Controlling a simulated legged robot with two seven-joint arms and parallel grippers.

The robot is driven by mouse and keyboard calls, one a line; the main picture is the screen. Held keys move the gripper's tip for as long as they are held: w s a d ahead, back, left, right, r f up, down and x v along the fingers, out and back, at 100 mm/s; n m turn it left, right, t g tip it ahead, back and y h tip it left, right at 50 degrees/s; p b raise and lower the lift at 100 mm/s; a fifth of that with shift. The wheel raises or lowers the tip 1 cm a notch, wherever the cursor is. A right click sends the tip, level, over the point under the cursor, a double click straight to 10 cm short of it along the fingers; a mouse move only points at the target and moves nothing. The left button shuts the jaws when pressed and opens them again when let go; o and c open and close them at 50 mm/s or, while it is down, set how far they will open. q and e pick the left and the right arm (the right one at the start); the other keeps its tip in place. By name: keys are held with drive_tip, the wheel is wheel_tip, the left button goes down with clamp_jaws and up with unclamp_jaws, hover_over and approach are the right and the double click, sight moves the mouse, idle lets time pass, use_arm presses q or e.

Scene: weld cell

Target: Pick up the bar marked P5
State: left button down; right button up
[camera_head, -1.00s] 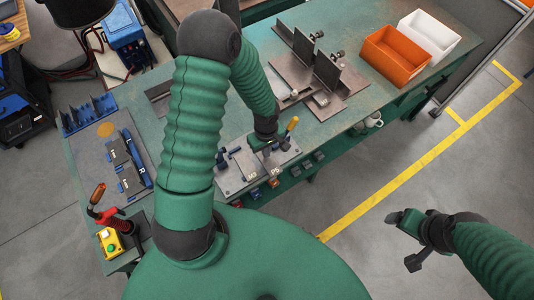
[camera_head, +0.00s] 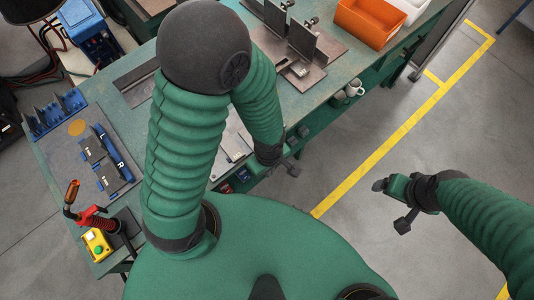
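The bar marked P5 cannot be made out; my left arm covers much of the metal plate (camera_head: 231,143) where a P5 mark showed earlier. My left gripper (camera_head: 286,168) is at the bench's front edge, just right of that plate. One dark finger shows, and the rest is hidden by the wrist, so I cannot tell whether it is open or holds anything. My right gripper (camera_head: 393,204) is over the floor to the right of the bench, fingers apart and empty.
The green bench (camera_head: 342,72) carries a steel fixture (camera_head: 300,50), an orange bin (camera_head: 368,22) and a white bin (camera_head: 412,8). At left are a board with blue parts (camera_head: 108,160), a red-handled tool (camera_head: 92,215) and a yellow button box (camera_head: 97,243). Mugs (camera_head: 353,88) hang at the front.

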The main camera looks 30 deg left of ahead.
use_arm(q)
drive_tip(key=c, duration=1.1)
unclamp_jaws()
drive_tip(key=shift+d, duration=0.25)
drive_tip(key=o, duration=0.7)
drive_tip(key=shift+a, duration=0.15)
drive_tip(key=shift+c, duration=0.2)
